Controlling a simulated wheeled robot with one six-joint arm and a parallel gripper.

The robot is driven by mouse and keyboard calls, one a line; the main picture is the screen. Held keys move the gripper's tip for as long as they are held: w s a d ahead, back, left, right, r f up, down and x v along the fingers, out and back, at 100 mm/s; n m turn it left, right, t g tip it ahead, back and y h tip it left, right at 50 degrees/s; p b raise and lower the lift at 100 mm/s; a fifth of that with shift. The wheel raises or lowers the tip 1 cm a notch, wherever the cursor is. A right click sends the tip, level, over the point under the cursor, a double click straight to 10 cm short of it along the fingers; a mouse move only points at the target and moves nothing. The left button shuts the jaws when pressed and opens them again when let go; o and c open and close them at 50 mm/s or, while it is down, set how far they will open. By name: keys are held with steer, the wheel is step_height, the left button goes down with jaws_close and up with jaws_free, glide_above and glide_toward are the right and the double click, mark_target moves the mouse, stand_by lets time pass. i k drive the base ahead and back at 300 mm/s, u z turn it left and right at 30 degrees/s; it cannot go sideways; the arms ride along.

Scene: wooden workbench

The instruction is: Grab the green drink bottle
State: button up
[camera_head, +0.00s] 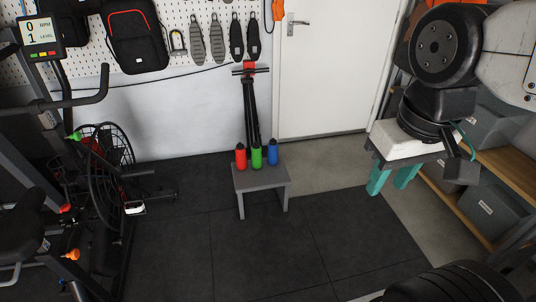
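The green drink bottle (257,157) stands upright on a small grey table (262,181) near the middle of the camera_head view. It is between a red bottle (241,157) on its left and a blue bottle (272,154) on its right. My gripper (389,184) has two teal fingers set apart, with nothing seen between them. It is to the right of the table, well away from the bottles, and points downward.
An exercise bike (103,185) stands at the left. A pegboard wall and a white door (325,75) are behind. Shelves with grey bins (484,207) are at the right. Dark floor mats (262,253) in front of the table are clear. A black tripod-like stand (250,105) leans behind the table.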

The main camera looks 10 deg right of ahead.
mark_target(256, 149)
steer(key=u, duration=0.2)
steer(key=i, duration=1.5)
steer(key=z, duration=0.6)
steer(key=i, duration=0.35)
steer(key=z, duration=0.2)
